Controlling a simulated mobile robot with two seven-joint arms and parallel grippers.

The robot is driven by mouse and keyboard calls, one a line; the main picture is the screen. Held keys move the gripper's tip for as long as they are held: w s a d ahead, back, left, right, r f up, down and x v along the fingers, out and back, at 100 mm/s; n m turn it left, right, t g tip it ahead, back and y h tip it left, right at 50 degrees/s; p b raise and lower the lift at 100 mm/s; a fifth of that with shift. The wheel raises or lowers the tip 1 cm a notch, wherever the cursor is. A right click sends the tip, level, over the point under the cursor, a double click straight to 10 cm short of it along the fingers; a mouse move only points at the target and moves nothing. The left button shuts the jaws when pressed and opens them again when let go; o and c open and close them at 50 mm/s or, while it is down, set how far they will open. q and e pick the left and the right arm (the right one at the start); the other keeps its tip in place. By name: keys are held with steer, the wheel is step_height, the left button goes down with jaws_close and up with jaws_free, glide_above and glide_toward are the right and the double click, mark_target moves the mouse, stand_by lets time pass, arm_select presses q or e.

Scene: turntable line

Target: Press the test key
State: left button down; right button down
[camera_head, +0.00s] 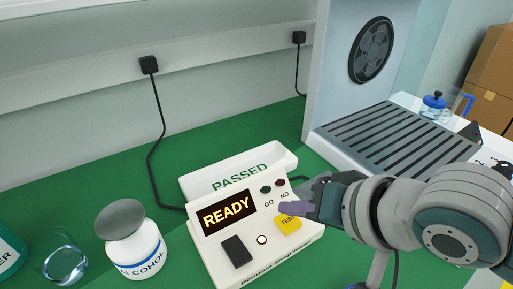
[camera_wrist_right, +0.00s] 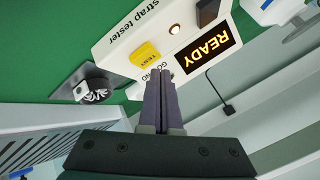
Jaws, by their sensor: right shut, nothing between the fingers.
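The white strap tester (camera_head: 262,229) stands on the green bench, and its screen (camera_head: 227,212) reads READY. The yellow test key (camera_head: 288,224) is on the right part of its sloped face, below the GO and NO lamps. My left gripper is not in view.
A white PASSED tray (camera_head: 240,172) sits behind the tester. An alcohol bottle (camera_head: 132,245) and a glass (camera_head: 65,262) stand to the left. A slatted grey unit with a fan (camera_head: 371,50) stands at the back right. A black cable (camera_head: 155,130) runs to the tester.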

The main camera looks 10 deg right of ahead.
stand_by(0.6)
steer(key=shift+f, duration=0.1)
steer(key=shift+f, duration=0.35)
steer(key=shift+f, duration=0.15)
stand_by(0.3)
steer(key=shift+f+b, duration=0.3)
steer(key=shift+f, duration=0.05)
steer(key=shift+r, duration=0.1)
stand_by(0.5)
steer(key=shift+r+p, duration=0.85)
steer(key=shift+p, duration=0.25)
